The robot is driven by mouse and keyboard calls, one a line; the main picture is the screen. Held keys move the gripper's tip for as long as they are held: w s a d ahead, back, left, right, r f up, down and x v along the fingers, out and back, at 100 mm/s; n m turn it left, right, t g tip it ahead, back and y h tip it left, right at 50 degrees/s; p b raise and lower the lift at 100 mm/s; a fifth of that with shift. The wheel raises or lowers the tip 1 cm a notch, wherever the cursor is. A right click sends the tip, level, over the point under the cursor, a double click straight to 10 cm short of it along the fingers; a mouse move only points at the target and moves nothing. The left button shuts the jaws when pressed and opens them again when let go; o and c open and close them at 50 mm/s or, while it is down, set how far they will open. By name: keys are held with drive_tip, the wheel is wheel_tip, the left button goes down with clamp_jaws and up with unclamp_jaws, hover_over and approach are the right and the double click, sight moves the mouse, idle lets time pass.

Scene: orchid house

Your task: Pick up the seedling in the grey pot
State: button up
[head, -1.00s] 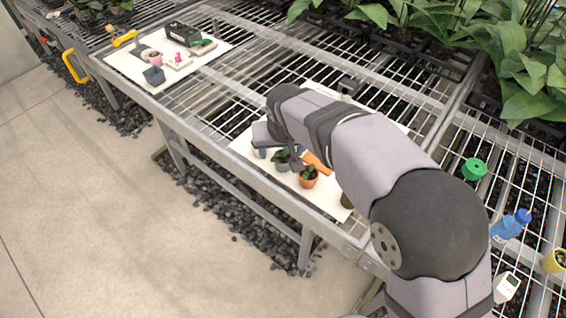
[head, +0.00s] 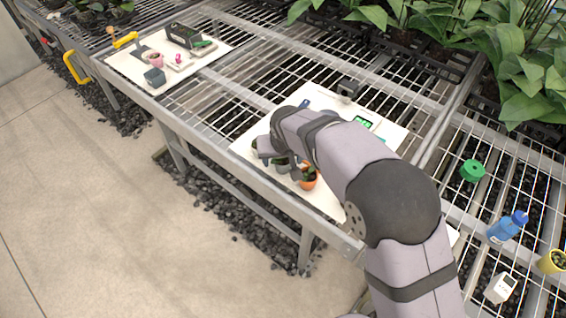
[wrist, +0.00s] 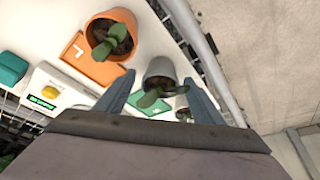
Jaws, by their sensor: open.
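The grey pot (wrist: 160,70) with its green-leaved seedling (wrist: 150,97) shows in the wrist view, between the two fingers of my gripper (wrist: 158,78). The fingers are open, one on each side of the pot; I cannot tell whether either touches it. An orange pot (wrist: 101,53) with a seedling is to the left, outside the fingers; it also shows in the head view (head: 308,182). Another small pot (wrist: 183,114) with a plant is partly hidden behind my gripper.
The pots stand on a white board (head: 325,205) on the wire bench. An orange card (wrist: 88,68), a device with a green display (wrist: 50,97) and a teal block (wrist: 9,68) lie nearby. The bench's metal edge (wrist: 190,35) is close. A blue bottle (head: 508,227) stands at right.

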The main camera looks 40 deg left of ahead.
sight(283, 161)
drive_tip(key=c, duration=1.1)
drive_tip(key=shift+c, duration=0.2)
drive_tip(key=shift+r, duration=0.1)
wheel_tip(283, 161, up, 10)
